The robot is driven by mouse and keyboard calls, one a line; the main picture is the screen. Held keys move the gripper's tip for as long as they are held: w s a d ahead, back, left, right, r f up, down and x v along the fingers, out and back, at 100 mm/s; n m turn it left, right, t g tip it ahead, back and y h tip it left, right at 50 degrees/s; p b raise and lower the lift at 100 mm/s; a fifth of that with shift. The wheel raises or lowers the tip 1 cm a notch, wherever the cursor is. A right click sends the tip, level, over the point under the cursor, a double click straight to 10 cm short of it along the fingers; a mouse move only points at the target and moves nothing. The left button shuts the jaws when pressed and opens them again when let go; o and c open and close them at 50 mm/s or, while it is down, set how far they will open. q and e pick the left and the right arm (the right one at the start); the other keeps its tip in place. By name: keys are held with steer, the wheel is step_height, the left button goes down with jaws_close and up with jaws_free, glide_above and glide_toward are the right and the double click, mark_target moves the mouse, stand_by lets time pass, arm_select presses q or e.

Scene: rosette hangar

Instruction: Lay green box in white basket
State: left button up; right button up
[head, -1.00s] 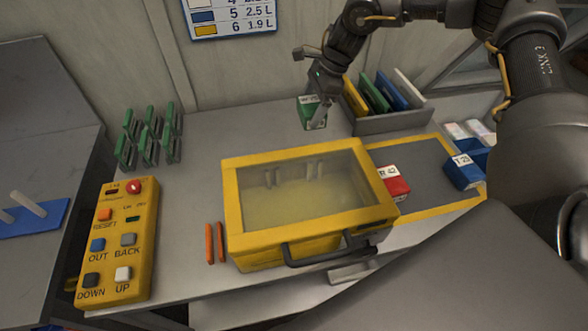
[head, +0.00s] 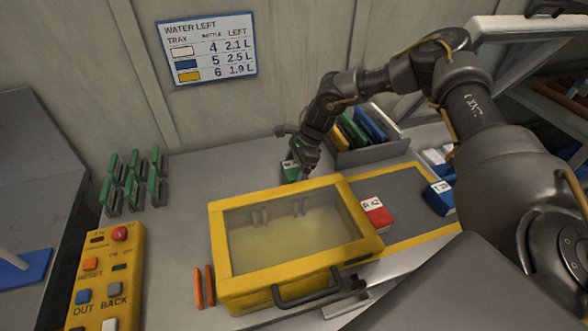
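The green box (head: 289,171) with a white label is behind the yellow case, near its back right corner. My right gripper (head: 301,172) is at the box, its fingers down against it and covering part of it. It appears shut on the box; the contact is small and partly hidden. I cannot make out a white basket for certain. Small white pieces (head: 436,156) show at the right, partly behind my arm. My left gripper is not in view.
A yellow case (head: 222,250) with a clear lid and dark handle fills the middle. A red box (head: 376,214) and blue box (head: 440,197) lie right of it. A grey rack (head: 372,153) holds upright files. Green racks (head: 133,182) and a yellow button panel (head: 108,275) stand left.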

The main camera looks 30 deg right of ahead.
steer(key=shift+f, duration=0.2)
steer(key=o, duration=1)
steer(key=shift+f, duration=0.1)
steer(key=shift+r, duration=0.25)
steer(key=shift+d+r, duration=0.15)
steer(key=shift+r, duration=0.1)
steer(key=b+v, duration=0.2)
steer(key=v, duration=0.9)
